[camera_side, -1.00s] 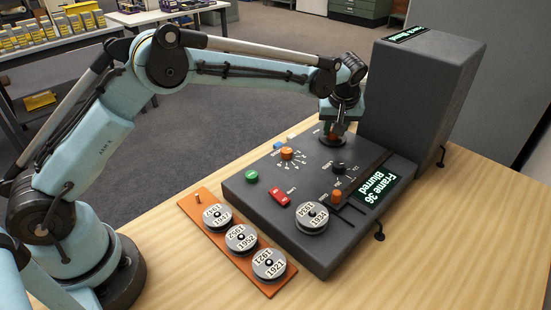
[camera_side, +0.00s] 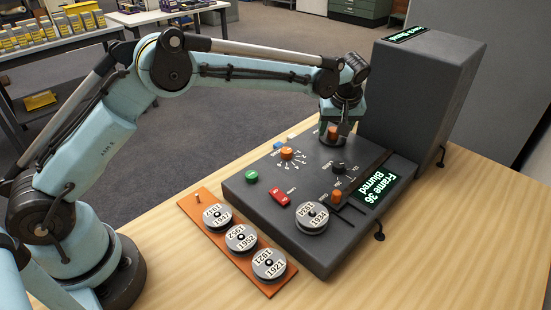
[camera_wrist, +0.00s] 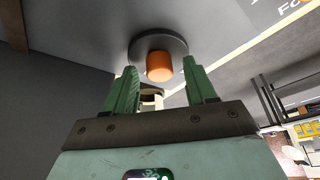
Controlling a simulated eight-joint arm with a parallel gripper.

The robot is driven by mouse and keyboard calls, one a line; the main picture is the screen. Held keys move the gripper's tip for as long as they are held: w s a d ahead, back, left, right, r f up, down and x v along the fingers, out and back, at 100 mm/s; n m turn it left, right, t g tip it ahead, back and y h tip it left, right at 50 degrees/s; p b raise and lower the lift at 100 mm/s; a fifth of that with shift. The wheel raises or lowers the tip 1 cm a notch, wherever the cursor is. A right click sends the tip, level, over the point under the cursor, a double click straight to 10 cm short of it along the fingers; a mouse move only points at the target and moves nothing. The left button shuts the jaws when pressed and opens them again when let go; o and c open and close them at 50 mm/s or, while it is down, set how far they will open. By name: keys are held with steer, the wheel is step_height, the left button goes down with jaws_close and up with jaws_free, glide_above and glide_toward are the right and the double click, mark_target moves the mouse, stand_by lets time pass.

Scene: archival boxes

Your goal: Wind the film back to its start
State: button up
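A dark film viewer (camera_side: 270,217) lies on the wooden table, with a reel marked 1934 (camera_side: 312,217) on its front part. Its green-lit display (camera_side: 377,189) reads "Frame 36 Blurred". An orange knob (camera_side: 333,132) stands at the far end of the panel, and in the wrist view the knob (camera_wrist: 159,70) sits on a round dark disc (camera_wrist: 151,43). My gripper (camera_side: 334,122) is at this knob. In the wrist view its two green fingers (camera_wrist: 160,64) are apart on either side of the knob, with gaps showing. I cannot tell how deep the knob is between them.
The panel also has an orange dial (camera_side: 287,153), a green button (camera_side: 252,177), a red switch (camera_side: 279,198), a black knob (camera_side: 338,168) and an orange control (camera_side: 336,196). A tall dark housing (camera_side: 420,90) stands close behind.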

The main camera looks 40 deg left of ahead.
steer(key=v, duration=1.2)
steer(key=shift+s+r, duration=0.1)
steer(key=shift+s, duration=0.05)
steer(key=s+a+r+m+t+h, duration=0.1)
steer(key=s+a+r+m, duration=0.1)
steer(key=s+a, duration=0.3)
steer(key=s+a+r+m+t+h, duration=0.1)
steer(key=s+a+r+m, duration=0.15)
steer(key=s, duration=0.45)
steer(key=s+a+f+m+t, duration=0.1)
steer(key=s+f+m, duration=0.1)
steer(key=s+f, duration=0.2)
steer(key=s+a+f+m+t+h, duration=0.1)
steer(key=s+f, duration=0.3)
steer(key=s, duration=0.5)
steer(key=shift+s+a+f+m, duration=0.2)
steer(key=shift+s+a+m, duration=0.2)
steer(key=shift+m, duration=0.45)
